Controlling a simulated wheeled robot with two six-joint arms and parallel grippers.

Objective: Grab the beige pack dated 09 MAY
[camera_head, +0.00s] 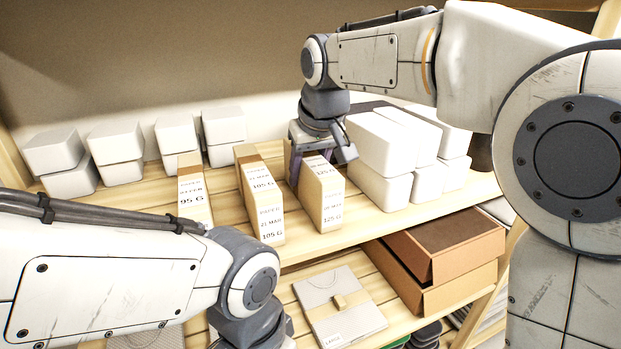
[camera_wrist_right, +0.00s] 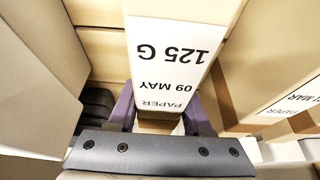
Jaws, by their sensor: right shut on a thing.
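The beige pack dated 09 MAY (camera_head: 321,205) stands upright on the upper shelf, the rightmost of three beige packs. In the right wrist view its white label (camera_wrist_right: 172,60) reads upside down "PAPER, 09 MAY, 125 G". My right gripper (camera_head: 318,150) reaches down from above at the back of this pack. Its purple fingers (camera_wrist_right: 160,115) sit on both sides of the pack and are shut on it. My left arm shows at the lower left of the head view, but its fingers are out of frame.
Beside it stand the 21 MAR, 105 G pack (camera_head: 264,205) and the 95 G pack (camera_head: 192,195). Stacked white boxes (camera_head: 387,150) are close on the right, more (camera_head: 115,145) at the back left. Brown boxes (camera_head: 440,250) and a grey folder (camera_head: 335,305) lie on the lower shelf.

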